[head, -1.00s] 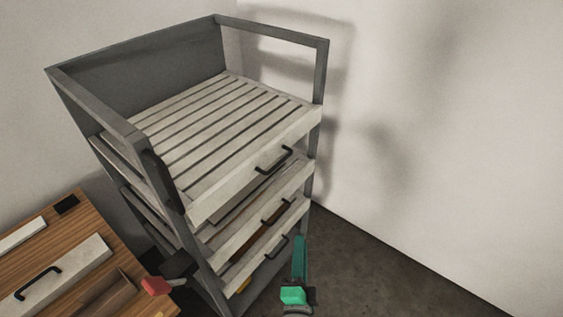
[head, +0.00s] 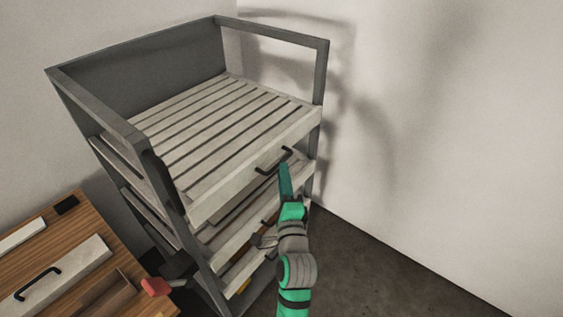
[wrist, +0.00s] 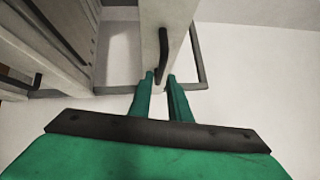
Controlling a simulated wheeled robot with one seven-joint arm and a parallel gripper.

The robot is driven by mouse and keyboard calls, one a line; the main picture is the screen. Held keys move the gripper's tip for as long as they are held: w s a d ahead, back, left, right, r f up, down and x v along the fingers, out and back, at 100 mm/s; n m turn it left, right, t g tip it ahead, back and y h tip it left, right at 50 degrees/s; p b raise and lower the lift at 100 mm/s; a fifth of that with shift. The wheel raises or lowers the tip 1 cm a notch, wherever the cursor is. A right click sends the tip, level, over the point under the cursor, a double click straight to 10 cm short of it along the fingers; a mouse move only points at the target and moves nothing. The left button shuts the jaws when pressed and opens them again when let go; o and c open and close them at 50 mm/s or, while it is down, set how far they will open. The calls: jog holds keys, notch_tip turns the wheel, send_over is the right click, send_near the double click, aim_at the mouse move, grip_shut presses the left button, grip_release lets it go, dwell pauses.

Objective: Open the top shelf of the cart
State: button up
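The grey cart (head: 98,108) stands in the corner with several pale shelves stacked in it. Its top shelf (head: 222,125) has a slatted surface and a front panel with a black bar handle (head: 272,170). The shelf looks roughly level with the cart's front posts. My gripper (head: 284,168) is at this handle, coming from below and in front. In the wrist view, my gripper (wrist: 160,76) is open, its two green fingers apart. The near end of the black handle (wrist: 163,45) is between or just beyond the fingertips; I cannot tell whether they touch it.
Lower shelves with similar handles sit below; a lower handle also shows in the wrist view (wrist: 37,81). A wooden-topped unit (head: 60,235) with a pale handled panel stands at the lower left. Walls are behind and to the right. The dark floor (head: 385,275) at right is clear.

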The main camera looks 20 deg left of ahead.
jog(key=shift+x, duration=2.55)
grip_shut()
